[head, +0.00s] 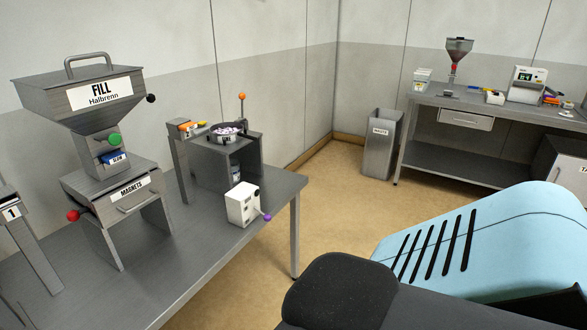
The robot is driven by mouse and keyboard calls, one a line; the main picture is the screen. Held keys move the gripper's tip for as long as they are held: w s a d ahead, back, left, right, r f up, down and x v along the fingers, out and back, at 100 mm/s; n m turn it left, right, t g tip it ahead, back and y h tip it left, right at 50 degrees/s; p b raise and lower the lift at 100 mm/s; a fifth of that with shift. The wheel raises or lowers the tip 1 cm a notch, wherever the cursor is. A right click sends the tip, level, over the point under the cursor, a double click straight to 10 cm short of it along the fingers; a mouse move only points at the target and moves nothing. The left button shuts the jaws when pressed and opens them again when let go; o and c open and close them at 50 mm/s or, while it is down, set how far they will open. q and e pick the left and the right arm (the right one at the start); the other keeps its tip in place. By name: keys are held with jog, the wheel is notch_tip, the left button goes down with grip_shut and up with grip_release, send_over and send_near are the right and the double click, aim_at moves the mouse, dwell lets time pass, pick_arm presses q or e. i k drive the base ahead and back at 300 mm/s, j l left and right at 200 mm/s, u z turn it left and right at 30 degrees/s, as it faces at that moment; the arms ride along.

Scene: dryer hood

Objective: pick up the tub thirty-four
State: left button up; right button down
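I cannot read the number thirty-four on anything in the head view. A small white tub-like container (423,80) with a label stands at the left end of the far bench, and its label is too small to read. A dark round dish (227,131) with pale purple contents sits on a grey stand on the near bench. I cannot tell whether either is the tub. Neither of my grippers shows. A pale blue and black part of my own body fills the lower right.
The near grey bench (225,240) carries a FILL hopper (85,90), a MAGNETS drawer unit (125,195) and a white box (243,204) with a purple-knobbed lever. A grey waste bin (381,145) stands beside the far bench (490,104). Open floor (335,205) lies between the benches.

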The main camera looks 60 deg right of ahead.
aim_at(235, 164)
jog(key=z, duration=1.35)
jog(key=i+l+u, duration=0.1)
jog(key=i+l, duration=0.15)
jog(key=i+l+u, duration=0.1)
jog(key=i+l, duration=0.15)
jog(key=l, duration=0.15)
jog(key=i+l+u, duration=0.25)
jog(key=i+l, duration=0.25)
jog(key=l, duration=0.25)
jog(key=i+l+u, duration=0.1)
jog(key=l, duration=0.3)
jog(key=i+l+u, duration=0.1)
jog(key=i+l, duration=0.2)
jog(key=l, duration=0.15)
jog(key=i+l+u, duration=0.1)
jog(key=l, duration=0.3)
jog(key=i+l+u, duration=0.1)
jog(key=i+l, duration=0.15)
jog(key=l, duration=0.2)
